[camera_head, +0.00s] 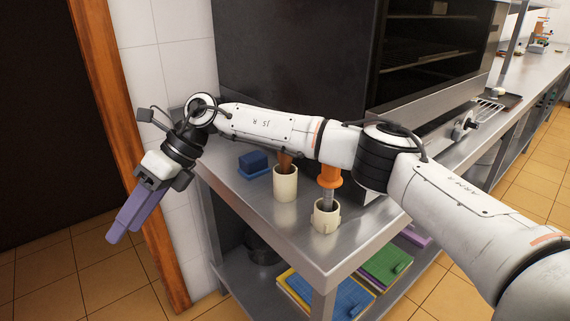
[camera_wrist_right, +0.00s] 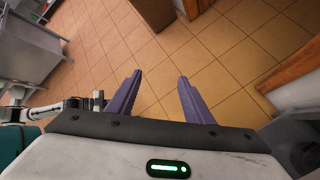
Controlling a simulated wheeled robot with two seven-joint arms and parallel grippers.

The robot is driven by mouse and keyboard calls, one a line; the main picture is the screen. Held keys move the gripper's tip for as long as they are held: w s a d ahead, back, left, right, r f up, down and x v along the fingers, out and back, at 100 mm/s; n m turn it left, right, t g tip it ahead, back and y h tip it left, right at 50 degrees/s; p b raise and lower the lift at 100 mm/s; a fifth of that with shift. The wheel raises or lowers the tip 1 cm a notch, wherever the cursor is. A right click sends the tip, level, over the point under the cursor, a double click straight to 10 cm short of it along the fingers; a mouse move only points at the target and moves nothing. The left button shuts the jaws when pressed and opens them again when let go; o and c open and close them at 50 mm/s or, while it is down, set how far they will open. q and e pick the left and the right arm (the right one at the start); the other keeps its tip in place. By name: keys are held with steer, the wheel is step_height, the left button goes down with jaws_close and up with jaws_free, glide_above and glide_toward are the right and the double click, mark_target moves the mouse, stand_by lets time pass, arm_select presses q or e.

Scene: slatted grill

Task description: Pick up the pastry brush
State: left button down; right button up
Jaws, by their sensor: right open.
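Two cream pots stand on the steel counter (camera_head: 237,194). The left pot (camera_head: 285,184) holds a brown utensil (camera_head: 285,161), and the right pot (camera_head: 326,217) holds a utensil with an orange handle (camera_head: 330,177) and a grey shaft. I cannot tell for certain which is the pastry brush; my right arm passes in front of the brown one's upper part. My right gripper (camera_head: 122,232) hangs left of the counter, pointing down, apart from both pots. Its purple fingers are open and empty over the floor in the right wrist view (camera_wrist_right: 160,76). My left gripper does not show.
A blue block (camera_head: 253,162) lies left of the pots. A dark oven (camera_head: 440,60) stands behind. The lower shelf holds a black pot (camera_head: 262,248) and colored boards (camera_head: 335,296). A tiled wall (camera_head: 150,70) and wooden door frame (camera_head: 105,90) stand close to my right gripper.

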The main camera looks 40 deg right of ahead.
steer(key=w+d+r+h, duration=0.1)
steer(key=d+r+h, duration=0.2)
steer(key=d, duration=0.5)
steer(key=w+d+r+h, duration=0.2)
steer(key=d+r, duration=0.1)
steer(key=d, duration=0.6)
step_height(320, 180, up, 10)
steer(key=m+h, duration=0.3)
steer(key=h, duration=0.1)
glide_above(285, 161)
steer(key=w, duration=0.1)
steer(key=shift+w+d+r, duration=0.1)
steer(key=shift+d+r, duration=0.05)
steer(key=shift+d, duration=0.3)
steer(key=f+b, duration=0.1)
steer(key=f, duration=0.3)
steer(key=shift+d+b, duration=0.2)
steer(key=shift+b, duration=0.1)
steer(key=f, duration=0.5)
steer(key=shift+w+a+f+b, duration=0.1)
steer(key=shift+a+f+b, duration=0.1)
steer(key=shift+f+b, duration=0.15)
